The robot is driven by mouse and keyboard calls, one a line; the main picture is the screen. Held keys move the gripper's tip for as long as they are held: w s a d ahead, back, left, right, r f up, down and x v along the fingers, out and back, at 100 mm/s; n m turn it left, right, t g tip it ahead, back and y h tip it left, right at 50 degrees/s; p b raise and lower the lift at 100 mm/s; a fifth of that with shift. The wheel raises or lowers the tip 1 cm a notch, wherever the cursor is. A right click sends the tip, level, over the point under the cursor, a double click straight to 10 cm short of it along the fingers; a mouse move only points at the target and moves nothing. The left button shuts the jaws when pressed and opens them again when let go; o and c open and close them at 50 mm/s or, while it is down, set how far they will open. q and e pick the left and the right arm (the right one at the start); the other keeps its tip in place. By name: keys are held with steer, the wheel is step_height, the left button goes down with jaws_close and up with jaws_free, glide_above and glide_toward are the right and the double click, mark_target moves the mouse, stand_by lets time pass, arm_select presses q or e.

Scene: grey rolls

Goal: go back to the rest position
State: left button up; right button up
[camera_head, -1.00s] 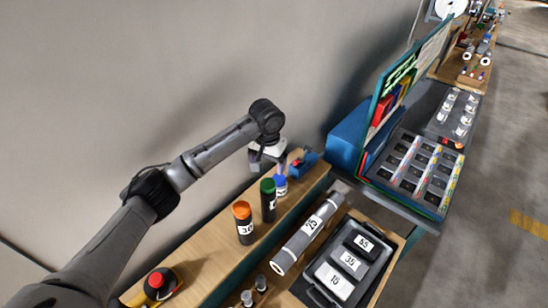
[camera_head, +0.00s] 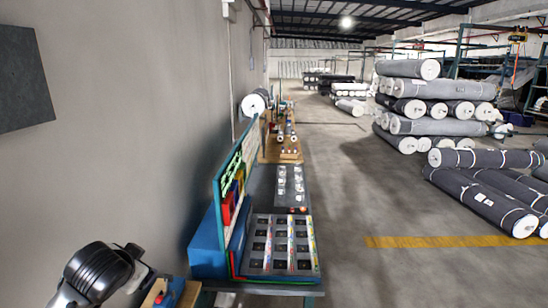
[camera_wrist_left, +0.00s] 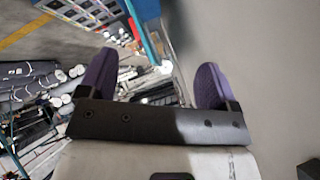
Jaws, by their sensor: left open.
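My left arm (camera_head: 98,272) shows at the bottom left of the head view, close to the grey wall. Its gripper cannot be made out there. In the left wrist view my left gripper (camera_wrist_left: 156,62) has its two purple fingers wide apart, with nothing between them. The floor and distant rolls show behind the fingers. My right gripper is in neither view.
A blue box (camera_head: 207,243) and a sorting tray (camera_head: 318,272) stand just beyond my arm. A grey wall (camera_head: 120,120) runs along the left. Grey rolls (camera_head: 440,90) are stacked at the right. The floor (camera_head: 350,200) between is open.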

arm_select(q)
steer(key=s+d+f+t+h+p, duration=0.2)
steer(key=s+d+t, duration=0.1)
steer(key=s+d, duration=0.6)
steer(key=s+f+n+g+p, duration=0.1)
steer(key=s+f+g, duration=0.3)
steer(key=s+f, duration=0.7)
steer(key=s+f+n+g+h+p, duration=0.1)
steer(key=s+f+g+p, duration=0.3)
steer(key=s+f, duration=0.8)
steer(key=s, duration=0.8)
steer(key=shift+d+f+n, duration=0.3)
steer(key=shift+n, duration=0.1)
